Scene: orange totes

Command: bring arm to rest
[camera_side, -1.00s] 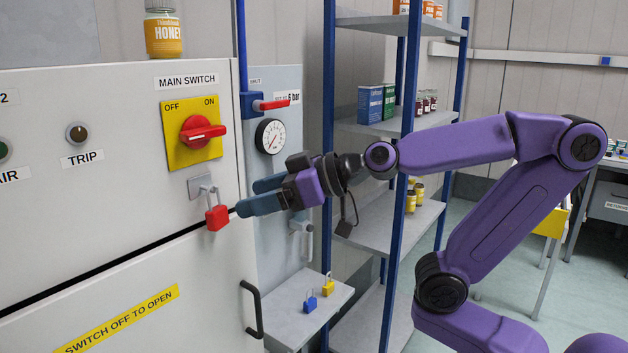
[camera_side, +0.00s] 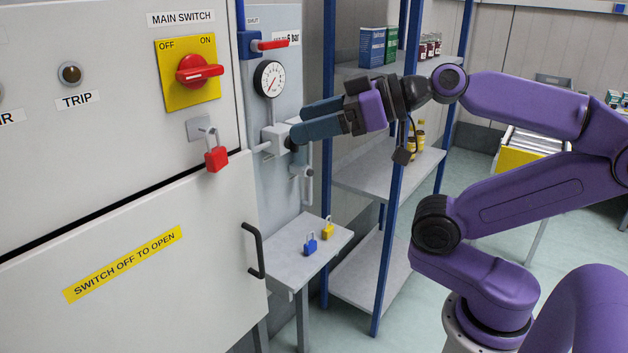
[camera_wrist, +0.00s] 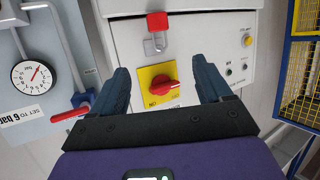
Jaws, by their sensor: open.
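My gripper (camera_side: 297,122) is held in the air to the right of the grey cabinet (camera_side: 100,190), in front of the gauge panel. Its two blue-grey fingers point left and are apart with nothing between them. In the wrist view my gripper (camera_wrist: 160,72) is also open, with the red main switch (camera_wrist: 160,88) showing between the fingers, some way beyond them. The switch (camera_side: 198,70) sits on a yellow plate, its handle roughly level in the side view. A red padlock (camera_side: 216,160) hangs at the grey hasp below the switch, apart from my gripper.
A pressure gauge (camera_side: 269,79) and a red valve lever (camera_side: 270,45) are close to my gripper. A small shelf (camera_side: 290,262) below bears a blue padlock (camera_side: 310,244) and a yellow padlock (camera_side: 327,228). A blue-posted rack (camera_side: 392,180) stands behind my arm.

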